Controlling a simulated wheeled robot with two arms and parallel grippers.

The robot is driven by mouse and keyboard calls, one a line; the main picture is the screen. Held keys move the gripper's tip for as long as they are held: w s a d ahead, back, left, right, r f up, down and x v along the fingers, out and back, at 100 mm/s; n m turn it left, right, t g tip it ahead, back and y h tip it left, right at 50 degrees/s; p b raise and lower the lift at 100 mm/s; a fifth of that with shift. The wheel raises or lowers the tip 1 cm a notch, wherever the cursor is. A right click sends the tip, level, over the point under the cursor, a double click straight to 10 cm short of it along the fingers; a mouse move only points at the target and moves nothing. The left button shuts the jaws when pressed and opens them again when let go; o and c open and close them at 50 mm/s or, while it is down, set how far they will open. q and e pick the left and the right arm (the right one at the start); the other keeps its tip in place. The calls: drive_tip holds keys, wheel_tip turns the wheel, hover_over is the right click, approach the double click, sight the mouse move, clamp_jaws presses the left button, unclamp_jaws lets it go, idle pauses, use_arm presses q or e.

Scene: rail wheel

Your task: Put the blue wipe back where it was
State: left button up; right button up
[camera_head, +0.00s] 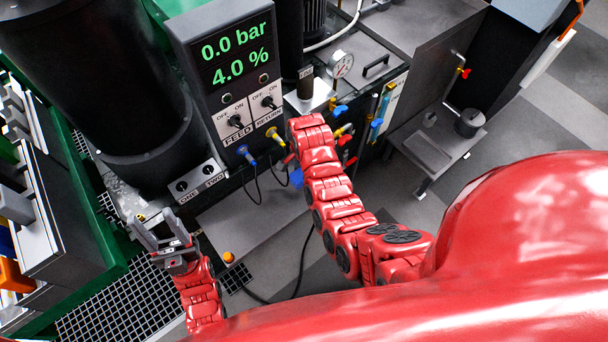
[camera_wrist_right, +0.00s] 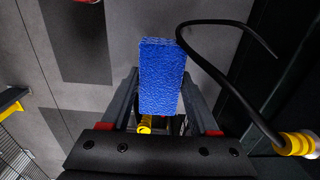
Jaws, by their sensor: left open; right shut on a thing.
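The blue wipe (camera_wrist_right: 162,75) is a bright blue, rough-textured block. In the right wrist view it stands upright between the two dark fingers of my right gripper (camera_wrist_right: 160,92), which is shut on it. In the head view my right arm reaches to the front of the machine and hides most of that gripper. A small blue patch (camera_head: 297,177) below the arm's end looks like the wipe. My left gripper (camera_head: 160,230) is open and empty at the lower left, above the floor grating.
The control box (camera_head: 235,75) shows 0.0 bar and 4.0 %. Valves with coloured handles, a pressure gauge (camera_head: 340,64) and hoses crowd the machine's front near my right arm. A black hose (camera_wrist_right: 235,85) runs close beside the wipe. A low metal stand (camera_head: 430,150) is to the right.

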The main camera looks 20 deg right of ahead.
drive_tip(key=shift+w+d, duration=0.25)
wheel_tip(320, 180, down, 2)
drive_tip(key=shift+s+f+p, duration=0.15)
drive_tip(key=shift+f+p, duration=0.1)
drive_tip(key=shift+p, duration=0.55)
drive_tip(key=shift+f, duration=0.55)
drive_tip(key=shift+f, duration=0.1)
drive_tip(key=shift+f, duration=0.15)
drive_tip(key=o, duration=1.2)
drive_tip(key=shift+a+r, duration=0.1)
drive_tip(key=shift+r, duration=0.1)
